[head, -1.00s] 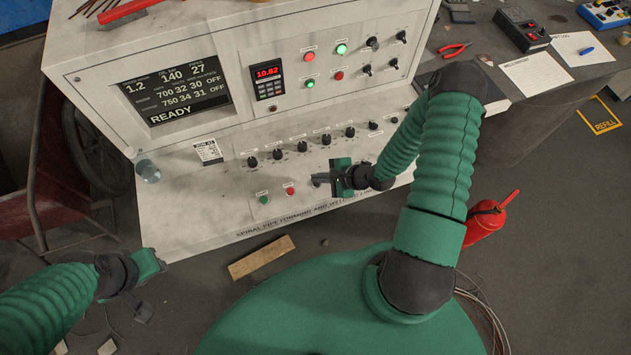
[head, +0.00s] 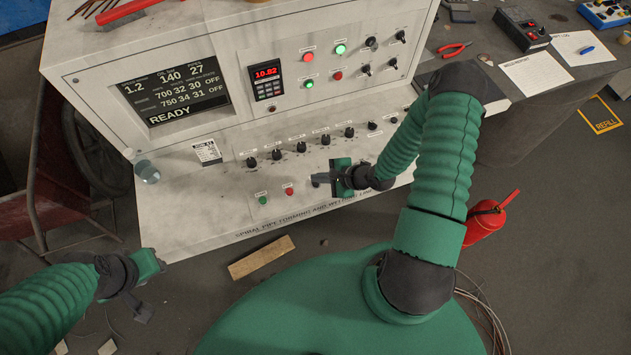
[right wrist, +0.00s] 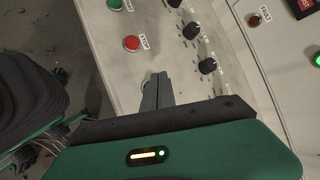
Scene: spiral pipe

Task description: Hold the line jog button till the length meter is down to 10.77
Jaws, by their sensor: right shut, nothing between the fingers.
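The length meter (head: 267,71) on the console's upright face shows red digits that read 10.82. My right gripper (head: 318,180) is shut and empty over the sloping lower panel, right of a small red button (head: 289,191) and a green button (head: 263,200). In the right wrist view its closed fingertips (right wrist: 153,82) are at the panel surface, below the red STOP button (right wrist: 131,43). I cannot identify the line jog button; the fingers may hide it. Whether the tips touch anything is unclear. My left gripper (head: 143,283) hangs at lower left, away from the console; its jaws are unclear.
A row of black knobs (head: 301,147) runs just above my right gripper. Upper-panel buttons (head: 309,84) and a READY display (head: 182,93) sit behind.

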